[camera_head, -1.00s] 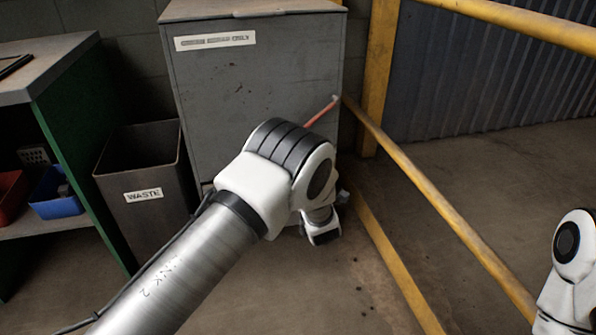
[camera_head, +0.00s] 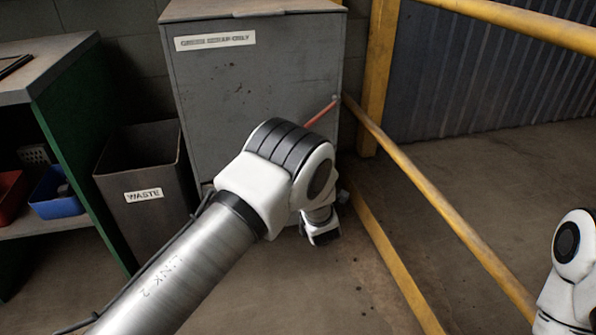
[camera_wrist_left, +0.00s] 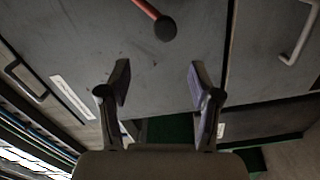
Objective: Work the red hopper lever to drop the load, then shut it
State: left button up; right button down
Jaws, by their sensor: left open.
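The red hopper lever (camera_head: 320,113) sticks out at the right side of the grey hopper cabinet (camera_head: 250,85), partly hidden behind my left arm. In the left wrist view the red lever (camera_wrist_left: 145,8) enters from the top edge and ends in a dark round knob (camera_wrist_left: 165,28). My left gripper (camera_wrist_left: 159,75) is open and empty, and the knob shows beyond its fingertips, between their lines. The gripper is apart from the lever. In the head view my left arm hides the gripper's fingers. My right gripper is out of view; only part of my right arm shows at the right edge.
A dark waste bin (camera_head: 145,200) stands left of the cabinet, beside a green-sided bench (camera_head: 85,140) with a blue bin (camera_head: 55,195) and a red bin (camera_head: 12,195). Yellow rails (camera_head: 440,205) run along the right. Floor (camera_head: 320,290) in front is clear.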

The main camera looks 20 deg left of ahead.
pick_arm(q)
jog(key=w+a+m+b, duration=0.2)
jog(key=w+m+b, duration=0.1)
jog(key=m+b, duration=0.1)
jog(key=w+a+m+b, duration=0.2)
jog(key=w+m+b, duration=0.2)
jog(key=m, duration=0.2)
jog(key=w+a+f+m+b, duration=0.1)
jog(key=w+a+m+b, duration=0.1)
jog(key=w+m+b, duration=0.1)
jog(key=shift+w+a+m+b, duration=0.15)
jog(key=shift+w+m+b, duration=0.05)
jog(key=shift+m+b, duration=0.8)
jog(key=shift+w+a+r, duration=0.1)
jog(key=shift+w+a, duration=0.05)
jog(key=shift+w, duration=0.15)
jog(key=shift+s+r, duration=0.1)
jog(key=shift+r, duration=0.05)
grip_shut()
